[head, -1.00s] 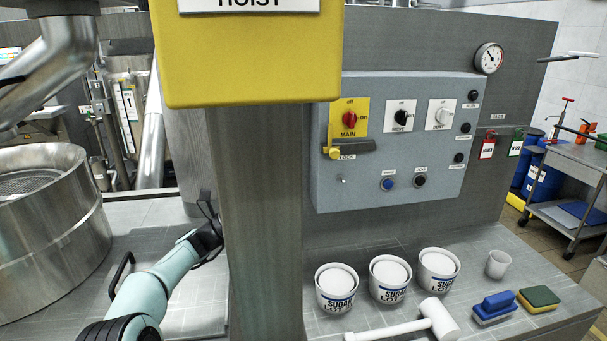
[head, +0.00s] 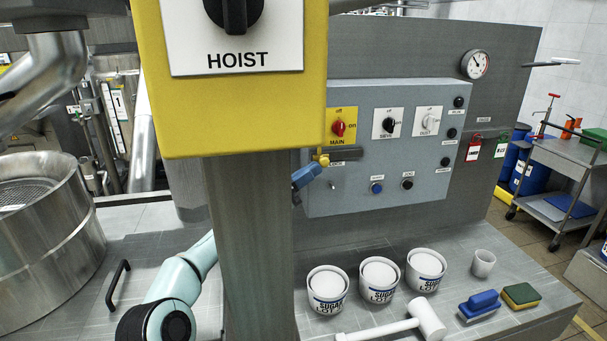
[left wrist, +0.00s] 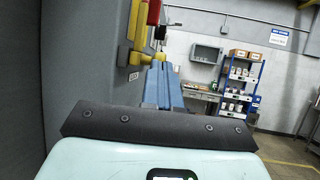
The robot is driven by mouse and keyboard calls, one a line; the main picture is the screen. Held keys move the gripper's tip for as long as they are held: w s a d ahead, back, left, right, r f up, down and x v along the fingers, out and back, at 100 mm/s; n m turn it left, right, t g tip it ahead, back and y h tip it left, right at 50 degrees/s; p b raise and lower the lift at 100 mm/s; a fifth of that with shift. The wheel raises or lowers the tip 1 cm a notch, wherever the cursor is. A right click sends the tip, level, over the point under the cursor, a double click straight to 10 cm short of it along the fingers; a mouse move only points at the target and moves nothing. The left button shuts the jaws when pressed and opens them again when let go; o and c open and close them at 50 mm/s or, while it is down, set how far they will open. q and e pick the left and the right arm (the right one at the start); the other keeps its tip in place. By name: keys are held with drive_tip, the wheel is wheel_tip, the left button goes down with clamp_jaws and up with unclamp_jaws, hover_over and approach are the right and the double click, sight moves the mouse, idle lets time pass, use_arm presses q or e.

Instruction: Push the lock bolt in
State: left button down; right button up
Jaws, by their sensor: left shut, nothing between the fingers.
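The lock bolt's yellow knob (head: 323,160) sits at the left end of a dark bar under the red MAIN switch (head: 339,128) on the grey control panel (head: 420,195). My left gripper (head: 314,169) is shut and empty, its blue fingers just below and left of the knob. Whether they touch it I cannot tell. The hoist post hides much of my left arm. In the left wrist view the blue fingers (left wrist: 162,84) point forward along the panel, with the yellow knob (left wrist: 141,58) just beyond their tips. My right gripper is not in view.
The yellow HOIST box (head: 230,110) and its grey post (head: 245,240) stand in front of the panel's left side. Three sugar tubs (head: 378,280), a white mallet (head: 428,318), a cup (head: 484,263) and a blue brush (head: 480,303) are on the counter below.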

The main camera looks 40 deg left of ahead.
use_arm(q)
drive_tip(key=w+d+p, duration=0.1)
drive_tip(key=w+d, duration=0.1)
drive_tip(key=w, duration=0.1)
drive_tip(key=shift+w+d, duration=0.1)
drive_tip(key=shift+d, duration=0.25)
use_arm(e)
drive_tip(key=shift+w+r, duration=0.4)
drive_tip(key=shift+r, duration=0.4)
